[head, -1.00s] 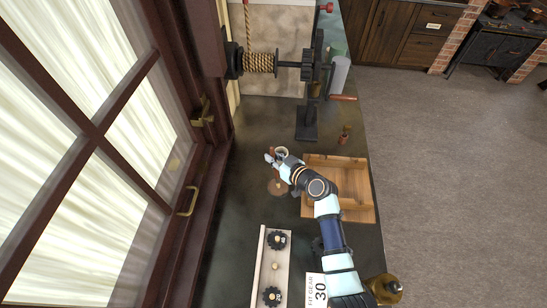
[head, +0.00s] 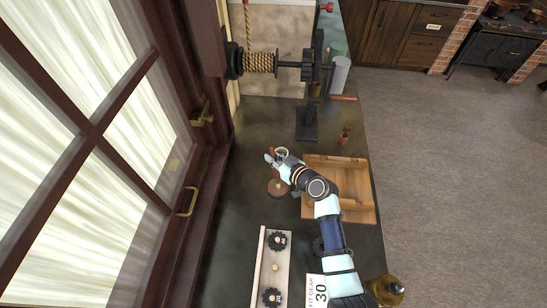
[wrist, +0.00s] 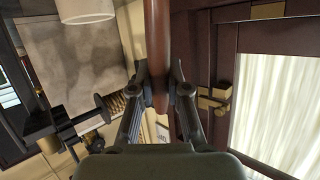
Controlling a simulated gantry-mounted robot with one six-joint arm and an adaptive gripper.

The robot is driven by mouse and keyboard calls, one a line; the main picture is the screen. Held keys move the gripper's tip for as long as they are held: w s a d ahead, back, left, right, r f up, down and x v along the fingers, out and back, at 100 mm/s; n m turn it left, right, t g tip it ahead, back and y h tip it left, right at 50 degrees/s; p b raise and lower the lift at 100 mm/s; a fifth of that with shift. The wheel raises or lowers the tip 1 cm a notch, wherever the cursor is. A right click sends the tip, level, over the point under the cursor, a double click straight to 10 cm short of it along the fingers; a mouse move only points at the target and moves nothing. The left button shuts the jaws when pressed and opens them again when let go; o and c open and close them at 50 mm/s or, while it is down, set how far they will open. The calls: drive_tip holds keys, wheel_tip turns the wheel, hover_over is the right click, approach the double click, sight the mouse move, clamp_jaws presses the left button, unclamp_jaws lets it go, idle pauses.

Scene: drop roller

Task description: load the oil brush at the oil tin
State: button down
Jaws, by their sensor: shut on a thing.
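My gripper (wrist: 160,92) is shut on a reddish-brown wooden handle (wrist: 157,40), which I take to be the oil brush. The handle runs up out of the top of the wrist view, so its other end is hidden there. In the head view my gripper (head: 270,158) is above the dark bench, and a brown stick shows just below it, over a round brown disc (head: 277,190). A pale round cup (head: 282,151), perhaps the oil tin, is close beside my gripper, partly hidden by my arm. A pale cylinder (wrist: 85,10) shows at the top of the wrist view.
An open wooden box (head: 358,207) lies right of my gripper. A pale tray with dark gears (head: 264,265) is nearer. A rope drum (head: 260,62) on a dark stand is at the back. The window (head: 95,160) borders the left. A brass can (head: 386,289) stands bottom right.

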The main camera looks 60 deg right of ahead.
drive_tip(key=shift+f, duration=0.1)
wheel_tip(320, 180, up, 7)
drive_tip(key=p, duration=0.5)
idle(0.3)
drive_tip(key=shift+a, duration=0.15)
